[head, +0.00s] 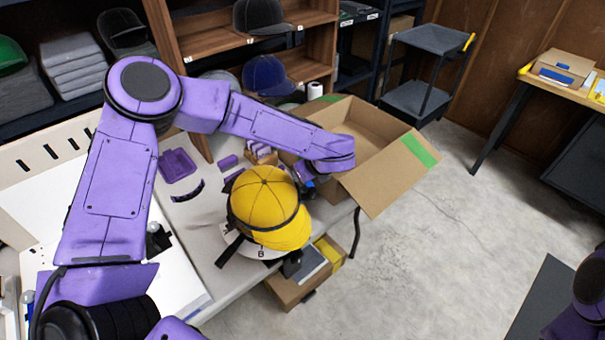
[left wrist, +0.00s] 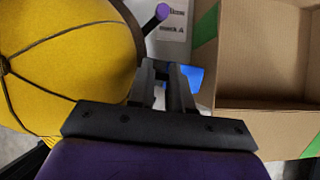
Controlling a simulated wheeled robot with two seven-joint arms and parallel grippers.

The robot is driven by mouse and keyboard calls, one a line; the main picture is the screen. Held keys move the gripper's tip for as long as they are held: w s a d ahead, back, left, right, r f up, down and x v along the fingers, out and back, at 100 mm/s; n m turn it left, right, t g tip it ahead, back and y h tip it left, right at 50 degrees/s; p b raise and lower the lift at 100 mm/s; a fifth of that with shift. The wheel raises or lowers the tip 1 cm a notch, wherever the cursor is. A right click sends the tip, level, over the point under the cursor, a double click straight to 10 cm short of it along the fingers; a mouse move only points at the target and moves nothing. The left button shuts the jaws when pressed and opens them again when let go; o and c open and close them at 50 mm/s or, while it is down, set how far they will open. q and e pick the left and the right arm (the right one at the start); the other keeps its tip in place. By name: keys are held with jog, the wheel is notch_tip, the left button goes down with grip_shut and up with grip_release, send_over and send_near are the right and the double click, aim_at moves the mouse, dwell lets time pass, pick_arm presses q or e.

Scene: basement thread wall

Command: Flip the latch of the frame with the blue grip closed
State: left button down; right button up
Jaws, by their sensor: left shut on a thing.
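A yellow cap (head: 262,200) sits in a dark round frame (head: 238,225) on the table; the cap also fills the left of the left wrist view (left wrist: 65,60). My left gripper (left wrist: 165,75) is at the cap's right side, between the cap and the cardboard box, its fingers nearly together. A blue grip (left wrist: 193,76) shows at the right finger, and the gripper is shut on it, though the contact is mostly hidden by the fingers. A dark rod with a purple end (left wrist: 155,18) sticks out beside the cap's edge; I cannot tell whether it is the latch.
An open cardboard box (head: 365,145) with green tape stands close right of my left gripper. A purple tray (head: 179,165) and small purple pieces lie behind the cap. Shelves with caps (head: 265,76) stand at the back.

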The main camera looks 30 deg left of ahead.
pick_arm(q)
jog(key=c, duration=1.3)
grip_release()
jog(key=b+v, duration=0.2)
jog(key=v, duration=0.8)
jog(key=shift+d+r, duration=0.15)
jog(key=shift+d, duration=0.05)
jog(key=shift+s, duration=0.1)
